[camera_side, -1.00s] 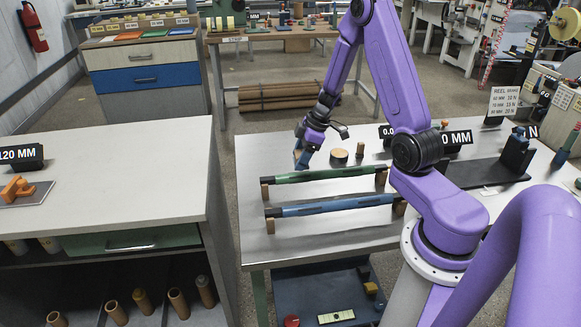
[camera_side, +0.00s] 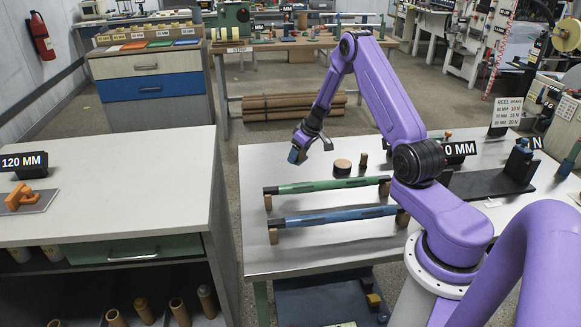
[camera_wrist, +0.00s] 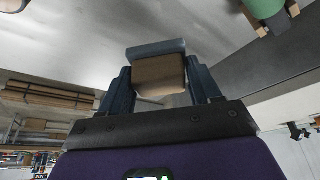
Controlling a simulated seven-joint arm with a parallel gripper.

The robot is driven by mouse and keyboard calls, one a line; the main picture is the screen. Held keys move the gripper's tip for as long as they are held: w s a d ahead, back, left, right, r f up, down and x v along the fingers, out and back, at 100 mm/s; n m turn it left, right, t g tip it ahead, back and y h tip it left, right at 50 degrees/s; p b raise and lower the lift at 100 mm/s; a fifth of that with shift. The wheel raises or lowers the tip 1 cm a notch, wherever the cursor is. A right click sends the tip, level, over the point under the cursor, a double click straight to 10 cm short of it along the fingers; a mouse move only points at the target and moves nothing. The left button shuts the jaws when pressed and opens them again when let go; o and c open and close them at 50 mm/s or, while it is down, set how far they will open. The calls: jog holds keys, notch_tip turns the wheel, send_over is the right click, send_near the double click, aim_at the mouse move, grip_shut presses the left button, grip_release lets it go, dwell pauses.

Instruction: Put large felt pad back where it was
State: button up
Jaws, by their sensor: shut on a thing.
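My gripper (camera_side: 299,149) is over the far left part of the grey table (camera_side: 420,215), beyond the green roller. It is shut on a small block, which I take to be the large felt pad (camera_side: 293,156). In the wrist view the pad (camera_wrist: 160,76) has a tan body and a blue-grey layer on its outer face. Both fingers of my gripper (camera_wrist: 158,84) press on its sides. The pad appears raised above the table; the exact gap is hard to tell.
A green roller (camera_side: 320,187) and a blue roller (camera_side: 335,217) lie on brown supports in front of my gripper. A round brown disc (camera_side: 342,168) and a small brown cylinder (camera_side: 363,159) stand to its right. A dark stand (camera_side: 490,180) is at the right.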

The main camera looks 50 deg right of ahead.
jog(key=w+d+f, duration=0.1)
jog(key=f, duration=0.1)
jog(key=w+d+f, duration=0.1)
jog(key=w+f, duration=0.3)
jog(key=shift+w+d+f, duration=0.25)
jog(key=shift+d, duration=0.15)
jog(key=shift+w+f, duration=0.1)
jog(key=shift+f, duration=1.45)
jog(key=shift+f, duration=0.1)
jog(key=o, duration=1)
